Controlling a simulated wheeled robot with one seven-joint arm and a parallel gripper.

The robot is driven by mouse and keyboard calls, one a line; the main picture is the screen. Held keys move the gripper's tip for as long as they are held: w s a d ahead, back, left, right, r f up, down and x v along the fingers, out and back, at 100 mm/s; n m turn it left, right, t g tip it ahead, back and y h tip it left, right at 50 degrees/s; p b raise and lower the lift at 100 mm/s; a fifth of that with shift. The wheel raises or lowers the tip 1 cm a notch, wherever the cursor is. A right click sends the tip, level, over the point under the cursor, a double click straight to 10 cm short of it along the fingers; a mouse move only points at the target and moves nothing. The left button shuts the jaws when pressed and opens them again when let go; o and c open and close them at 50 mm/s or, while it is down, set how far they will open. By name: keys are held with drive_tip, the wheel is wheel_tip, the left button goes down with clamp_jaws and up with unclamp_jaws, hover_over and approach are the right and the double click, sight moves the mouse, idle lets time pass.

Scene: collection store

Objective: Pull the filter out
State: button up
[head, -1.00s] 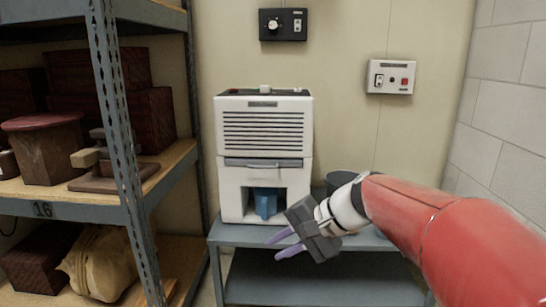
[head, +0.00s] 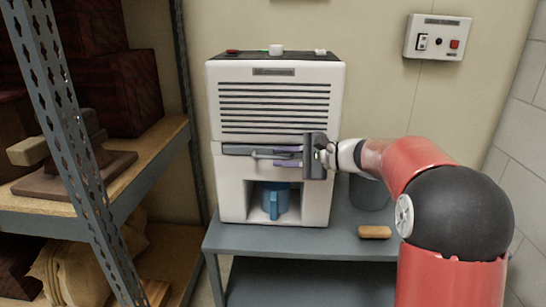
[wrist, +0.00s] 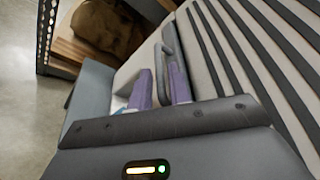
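A blue container (head: 274,203) sits in the machine's lower recess. The machine stands on a grey bench (head: 300,243), with a dark bucket (head: 368,193) and tan block (head: 375,232) at right. A shelf rack (head: 75,140) stands left.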

sight(278, 158)
drive_tip(key=shift+x, duration=1.65)
drive_tip(key=shift+c, duration=0.3)
clamp_jaws()
